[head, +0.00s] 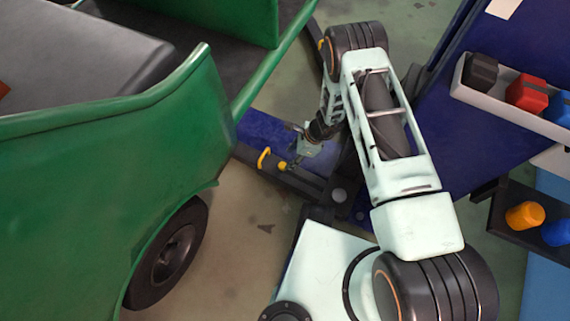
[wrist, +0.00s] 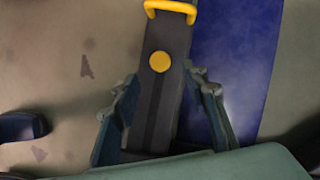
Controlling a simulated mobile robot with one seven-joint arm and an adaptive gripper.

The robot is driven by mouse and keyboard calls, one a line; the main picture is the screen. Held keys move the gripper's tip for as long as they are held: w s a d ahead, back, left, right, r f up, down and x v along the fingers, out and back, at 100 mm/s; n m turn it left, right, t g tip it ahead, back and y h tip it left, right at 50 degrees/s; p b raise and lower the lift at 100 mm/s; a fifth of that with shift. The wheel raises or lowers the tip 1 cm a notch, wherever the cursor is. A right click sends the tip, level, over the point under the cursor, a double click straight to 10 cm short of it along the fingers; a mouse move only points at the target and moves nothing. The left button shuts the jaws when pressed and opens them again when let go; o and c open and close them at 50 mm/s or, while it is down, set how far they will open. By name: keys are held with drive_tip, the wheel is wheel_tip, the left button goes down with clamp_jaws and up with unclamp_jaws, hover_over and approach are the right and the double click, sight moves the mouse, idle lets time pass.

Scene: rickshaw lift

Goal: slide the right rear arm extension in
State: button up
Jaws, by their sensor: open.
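The dark grey lift arm with its extension (head: 252,160) runs beside the green rickshaw in the head view. It carries a yellow handle (head: 263,158) and a round yellow knob (head: 282,166). In the wrist view the dark bar (wrist: 162,112) runs up the picture, with the knob (wrist: 160,61) in the middle and the yellow handle (wrist: 171,9) beyond it at the top. My gripper (head: 297,158) is over the bar near the knob. In the wrist view my gripper (wrist: 163,82) is open, one finger on each side of the bar. I cannot tell whether the fingers touch it.
The green rickshaw (head: 110,165) with its black wheel (head: 170,250) stands close on the left. A blue lift plate (head: 262,130) lies behind the bar. At right are a blue panel (head: 430,150) and a white tray (head: 500,105) with coloured pieces. Some floor is clear.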

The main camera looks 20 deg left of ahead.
sight(283, 165)
drive_tip(key=b+x, duration=0.2)
drive_tip(key=x, duration=0.5)
drive_tip(key=shift+f, duration=0.1)
clamp_jaws()
